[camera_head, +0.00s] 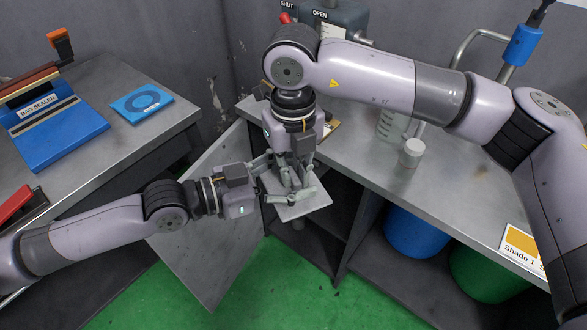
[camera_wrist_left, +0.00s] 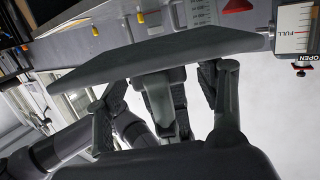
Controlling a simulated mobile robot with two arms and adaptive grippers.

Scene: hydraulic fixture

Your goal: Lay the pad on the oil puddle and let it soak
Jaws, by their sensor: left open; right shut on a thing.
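The pad (camera_head: 300,209) is a thin light-grey square, held roughly flat in the air in front of the right-hand bench. My right gripper (camera_head: 290,188) points down and is shut on the pad from above. My left gripper (camera_head: 264,180) is open just left of the pad, close to the right gripper's fingers; I cannot tell whether it touches the pad. In the left wrist view the pad (camera_wrist_left: 165,50) crosses the picture above the left gripper's spread fingers (camera_wrist_left: 168,105). I cannot make out the oil puddle; my arms hide part of the bench.
The right-hand bench (camera_head: 440,190) carries a small white pot (camera_head: 411,153) and a clear beaker (camera_head: 390,125). A grey hydraulic unit (camera_head: 345,15) stands behind. The left bench holds a blue bag sealer (camera_head: 55,130) and a blue square (camera_head: 142,104). Blue (camera_head: 415,235) and green (camera_head: 488,275) bins stand below.

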